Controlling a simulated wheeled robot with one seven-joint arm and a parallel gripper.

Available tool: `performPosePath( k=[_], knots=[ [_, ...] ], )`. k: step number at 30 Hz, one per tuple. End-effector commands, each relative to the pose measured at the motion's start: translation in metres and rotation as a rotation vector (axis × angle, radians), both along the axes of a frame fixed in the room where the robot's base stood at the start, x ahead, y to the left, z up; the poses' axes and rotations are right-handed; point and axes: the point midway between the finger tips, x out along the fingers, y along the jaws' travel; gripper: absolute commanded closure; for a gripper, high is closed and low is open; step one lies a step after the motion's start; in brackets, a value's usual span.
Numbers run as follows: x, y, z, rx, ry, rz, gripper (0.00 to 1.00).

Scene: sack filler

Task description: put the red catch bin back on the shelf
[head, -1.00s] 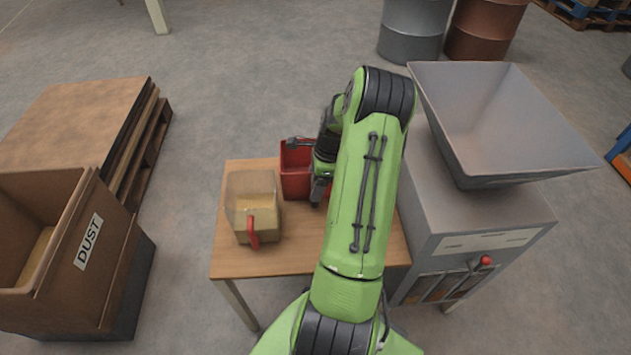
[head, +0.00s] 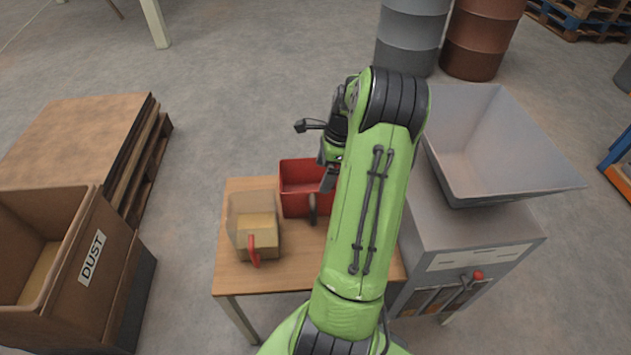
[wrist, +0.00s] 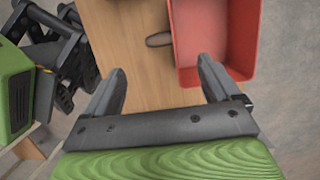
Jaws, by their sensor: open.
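The red catch bin (head: 296,205) stands upright on the wooden table (head: 290,272), with a dark handle (head: 312,210) on its near side. In the wrist view the bin (wrist: 243,45) is at the upper right, and its handle (wrist: 160,40) points left. My gripper (wrist: 161,70) is open and empty, its fingers apart, with the handle showing beyond the gap between them. In the head view my gripper (head: 328,180) is over the bin's right part, which it and my arm partly hide. I cannot make out a shelf.
The grey hopper machine (head: 460,240) is close on the right. A brown DUST box (head: 60,250) stands at the left.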

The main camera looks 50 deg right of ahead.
Motion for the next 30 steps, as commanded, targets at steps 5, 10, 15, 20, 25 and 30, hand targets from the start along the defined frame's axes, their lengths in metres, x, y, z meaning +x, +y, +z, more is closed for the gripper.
performPosePath(
  k=[5,10,15,20,25,30],
  knots=[
    [0.001,0.002,0.003,-0.005,0.0,0.015,0.1],
    [0.029,0.059,0.055,-0.14,-0.011,0.358,0.1],
    [0.035,0.169,0.127,-0.364,-0.054,0.969,0.1],
    [-0.007,0.268,0.172,-0.587,-0.152,1.57,0.1],
    [-0.068,0.327,0.18,-0.789,-0.298,2.088,0.1],
    [-0.092,0.342,0.175,-0.872,-0.371,2.291,0.1]
  ],
)
